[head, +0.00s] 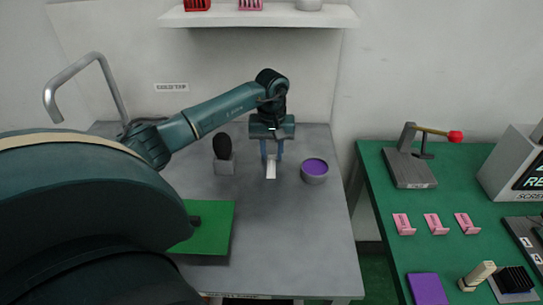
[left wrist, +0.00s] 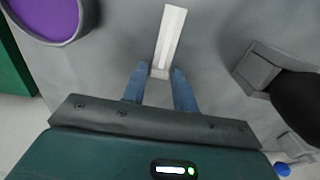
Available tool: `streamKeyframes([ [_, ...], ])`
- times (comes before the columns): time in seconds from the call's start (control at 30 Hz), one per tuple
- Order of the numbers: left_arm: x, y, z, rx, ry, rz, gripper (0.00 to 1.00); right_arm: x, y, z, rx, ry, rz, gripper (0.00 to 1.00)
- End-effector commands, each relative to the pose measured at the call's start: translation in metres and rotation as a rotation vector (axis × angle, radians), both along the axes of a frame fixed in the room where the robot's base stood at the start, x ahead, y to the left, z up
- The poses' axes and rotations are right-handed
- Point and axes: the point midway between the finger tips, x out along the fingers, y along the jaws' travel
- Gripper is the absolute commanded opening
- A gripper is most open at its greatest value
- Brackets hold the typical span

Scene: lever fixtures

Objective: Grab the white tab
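The white tab (head: 270,171) is a narrow upright-looking strip over the grey table, below my left gripper (head: 271,156). In the left wrist view the tab (left wrist: 170,38) runs away from the fingers, and its near end lies between or just beyond the blue fingertips (left wrist: 159,70). The fingers are apart, with a small gap on each side of the tab's near end. I cannot tell the depth between fingertips and tab. My right gripper is in neither view.
A grey cup with purple inside (head: 315,169) stands right of the tab. A grey block with a dark oval paddle (head: 222,147) stands left. A green board (head: 215,222) lies nearer. A green table with a red-knobbed lever (head: 455,137) and pink brackets (head: 433,224) is at right.

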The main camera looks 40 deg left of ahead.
Motion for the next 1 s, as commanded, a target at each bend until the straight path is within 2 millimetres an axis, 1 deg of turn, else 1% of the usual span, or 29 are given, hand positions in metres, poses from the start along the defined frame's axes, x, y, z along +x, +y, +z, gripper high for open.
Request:
streamKeyframes([
  [0.03,0.0,0.0,0.0,0.0,0.0,0.0,0.24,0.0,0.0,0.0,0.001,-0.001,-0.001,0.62],
  [0.33,0.0,0.0,0.0,0.0,0.0,0.0,0.0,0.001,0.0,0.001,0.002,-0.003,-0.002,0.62],
  [0.63,0.0,0.0,0.001,0.001,-0.001,0.0,0.0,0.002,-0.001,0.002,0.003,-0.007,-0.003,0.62],
  [0.77,-0.002,-0.001,0.006,0.001,-0.002,-0.001,0.0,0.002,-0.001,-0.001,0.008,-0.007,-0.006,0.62],
  [0.87,-0.002,-0.002,0.018,0.0,-0.004,0.0,0.0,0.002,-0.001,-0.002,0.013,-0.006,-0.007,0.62],
  [0.97,-0.002,-0.002,0.035,0.002,-0.005,0.0,0.0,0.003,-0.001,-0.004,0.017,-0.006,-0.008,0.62],
  [1.0,-0.002,-0.002,0.044,0.002,-0.005,0.0,0.0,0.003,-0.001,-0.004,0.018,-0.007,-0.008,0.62],
])
